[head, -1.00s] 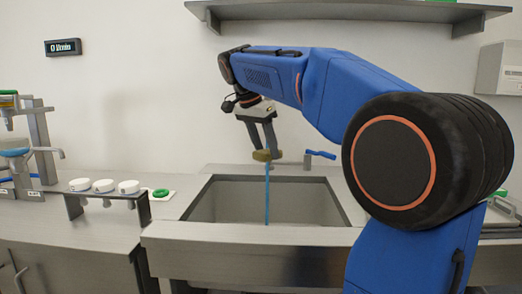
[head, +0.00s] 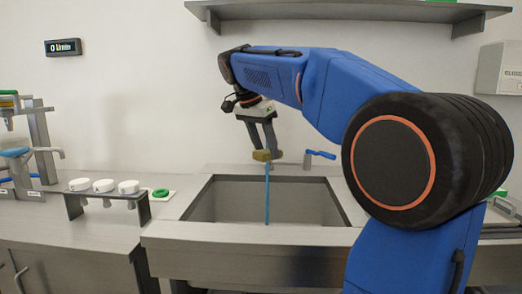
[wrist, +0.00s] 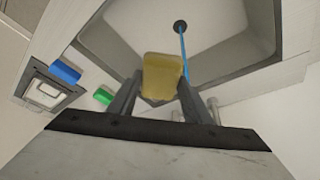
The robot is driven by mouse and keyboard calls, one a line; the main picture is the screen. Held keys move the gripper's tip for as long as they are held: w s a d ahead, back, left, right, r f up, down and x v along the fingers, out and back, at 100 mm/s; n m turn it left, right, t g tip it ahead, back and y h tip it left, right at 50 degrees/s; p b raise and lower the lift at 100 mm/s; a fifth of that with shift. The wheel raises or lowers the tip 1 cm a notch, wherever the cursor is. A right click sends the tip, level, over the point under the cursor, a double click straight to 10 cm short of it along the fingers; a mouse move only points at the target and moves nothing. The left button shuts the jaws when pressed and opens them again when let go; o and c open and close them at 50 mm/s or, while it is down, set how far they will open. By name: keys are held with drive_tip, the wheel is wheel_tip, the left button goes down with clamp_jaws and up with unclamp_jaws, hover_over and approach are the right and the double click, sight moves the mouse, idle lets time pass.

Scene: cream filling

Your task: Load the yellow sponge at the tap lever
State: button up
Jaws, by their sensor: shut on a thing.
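My gripper (head: 263,151) is shut on the yellow sponge (head: 261,155) above the sink. In the wrist view the sponge (wrist: 163,76) sits between the two fingers. The tap (head: 307,162) stands on the rear sink edge, just right of the sponge, with a blue lever (head: 322,154) on top. I see a gap between sponge and lever in the head view; their depth relation is unclear. A thin blue stream (head: 267,200) runs from beside the sponge down into the sink, and it reaches the drain in the wrist view (wrist: 184,55).
The steel sink (head: 205,195) lies below. In the wrist view, a blue block (wrist: 65,72) and a green block (wrist: 104,96) lie left. A shelf (head: 345,11) hangs above.

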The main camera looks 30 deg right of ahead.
drive_tip(key=s+a+r, duration=0.1)
drive_tip(key=s+r, duration=0.3)
drive_tip(key=s, duration=0.1)
drive_tip(key=shift+a, duration=0.15)
idle(0.6)
idle(0.7)
